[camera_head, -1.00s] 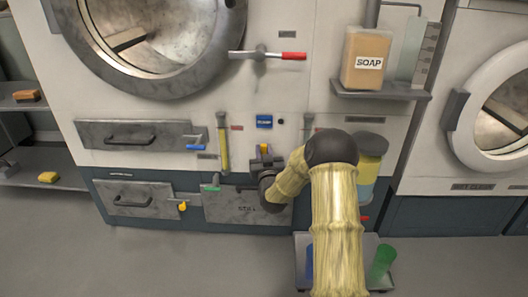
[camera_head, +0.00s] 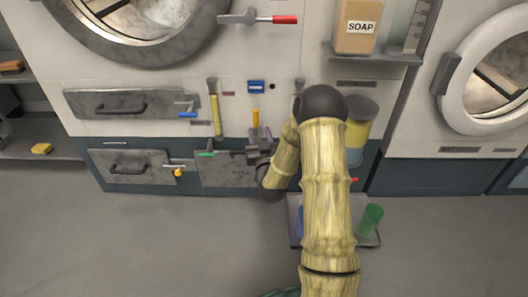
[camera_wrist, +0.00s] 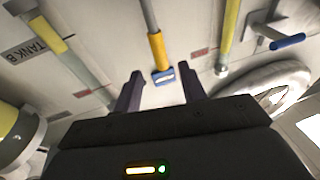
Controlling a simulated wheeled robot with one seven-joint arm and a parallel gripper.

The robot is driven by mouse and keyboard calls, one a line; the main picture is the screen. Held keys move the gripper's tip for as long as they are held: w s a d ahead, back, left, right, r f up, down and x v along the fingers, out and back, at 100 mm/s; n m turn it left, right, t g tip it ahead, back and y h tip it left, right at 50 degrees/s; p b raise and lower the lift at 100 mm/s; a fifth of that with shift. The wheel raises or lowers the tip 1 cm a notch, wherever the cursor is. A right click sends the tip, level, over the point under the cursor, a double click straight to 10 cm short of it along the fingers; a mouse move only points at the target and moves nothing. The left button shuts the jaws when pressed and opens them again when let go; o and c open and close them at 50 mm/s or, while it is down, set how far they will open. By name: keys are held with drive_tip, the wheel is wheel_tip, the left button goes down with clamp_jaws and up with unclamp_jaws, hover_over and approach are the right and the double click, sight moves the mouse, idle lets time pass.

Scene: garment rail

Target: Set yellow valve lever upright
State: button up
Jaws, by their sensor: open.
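The yellow valve lever (camera_head: 256,118) stands about vertical on the machine front, just below a small blue label (camera_head: 256,87). In the wrist view, which looks upside down, its yellow sleeve (camera_wrist: 157,48) sits on a grey rod, with the blue label (camera_wrist: 163,76) past its tip. The lever's pivot is not visible in the head view. My gripper (camera_head: 261,133) is open and empty, at the lever's lower part in the head view. In the wrist view its two dark fingers (camera_wrist: 160,85) are spread, with the lever tip and label seen between them, apart from both fingers.
A yellow sight tube (camera_head: 216,115) is left of the lever. A drawer (camera_head: 130,104) with a blue-tipped latch (camera_head: 187,114) lies further left. A green-tipped handle (camera_head: 205,154) is low left of my gripper. A floor tray (camera_head: 368,242) holds a green cup (camera_head: 371,218).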

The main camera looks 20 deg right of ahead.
drive_tip(key=p+v, duration=0.2)
drive_tip(key=v, duration=0.7)
drive_tip(key=shift+w+r, duration=0.1)
drive_tip(key=a+r+n+g+y+p, duration=0.3)
drive_tip(key=a+r+g+y+p, duration=0.1)
drive_tip(key=a+r+g+p, duration=0.25)
drive_tip(key=s+a+r+g+p, duration=0.1)
drive_tip(key=s+r+g+p, duration=0.4)
drive_tip(key=s, duration=0.5)
drive_tip(key=s+a+r+g+p, duration=0.1)
drive_tip(key=s+r+g+p, duration=0.2)
drive_tip(key=s+r+g, duration=0.6)
wheel_tip(320, 180, up, 35)
drive_tip(key=s+t+p, duration=0.2)
drive_tip(key=t+p, duration=0.1)
drive_tip(key=p, duration=3.4)
drive_tip(key=shift+m, duration=0.4)
